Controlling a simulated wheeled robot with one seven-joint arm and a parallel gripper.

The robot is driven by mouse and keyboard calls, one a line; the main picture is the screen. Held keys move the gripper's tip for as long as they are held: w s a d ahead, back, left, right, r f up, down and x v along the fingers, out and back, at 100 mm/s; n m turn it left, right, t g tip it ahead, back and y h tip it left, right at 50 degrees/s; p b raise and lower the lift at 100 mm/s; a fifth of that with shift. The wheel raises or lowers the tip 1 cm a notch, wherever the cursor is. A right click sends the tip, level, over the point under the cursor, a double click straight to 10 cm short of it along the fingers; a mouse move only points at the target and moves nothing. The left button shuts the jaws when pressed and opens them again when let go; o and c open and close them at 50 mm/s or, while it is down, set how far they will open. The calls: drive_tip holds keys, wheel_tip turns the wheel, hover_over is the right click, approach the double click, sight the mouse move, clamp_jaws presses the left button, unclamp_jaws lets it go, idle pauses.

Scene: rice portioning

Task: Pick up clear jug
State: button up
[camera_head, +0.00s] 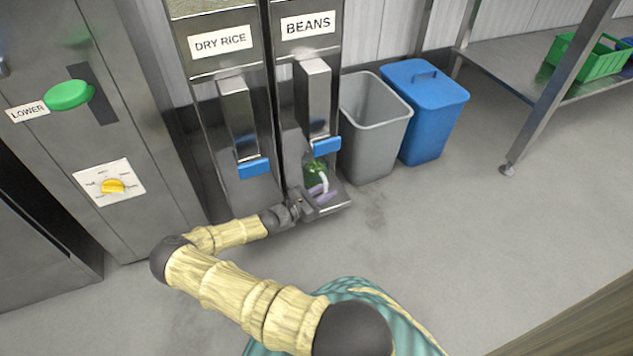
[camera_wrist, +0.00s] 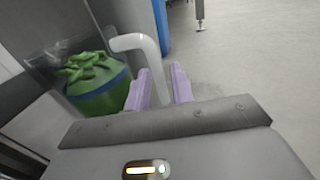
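The clear jug (camera_head: 316,178) stands on the tray at the foot of the beans dispenser. My gripper (camera_head: 321,189) is low at the front of the dispenser, beside the jug. The handle sits close to both fingers, but whether they press on it is not clear. Part of the jug is hidden in both views.
The beans dispenser (camera_head: 313,95) has a blue lever above the jug. The dry rice dispenser (camera_head: 235,110) stands to its left. A grey bin (camera_head: 372,130) and a blue lidded bin (camera_head: 428,115) stand to the right. The floor at the right is clear.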

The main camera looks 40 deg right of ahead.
drive_tip(key=shift+s+d+f+b, duration=0.1)
drive_tip(key=shift+d+f+b, duration=0.1)
drive_tip(key=shift+d+b, duration=0.3)
drive_tip(key=shift+d+r, duration=0.2)
drive_tip(key=shift+d, duration=0.4)
clamp_jaws()
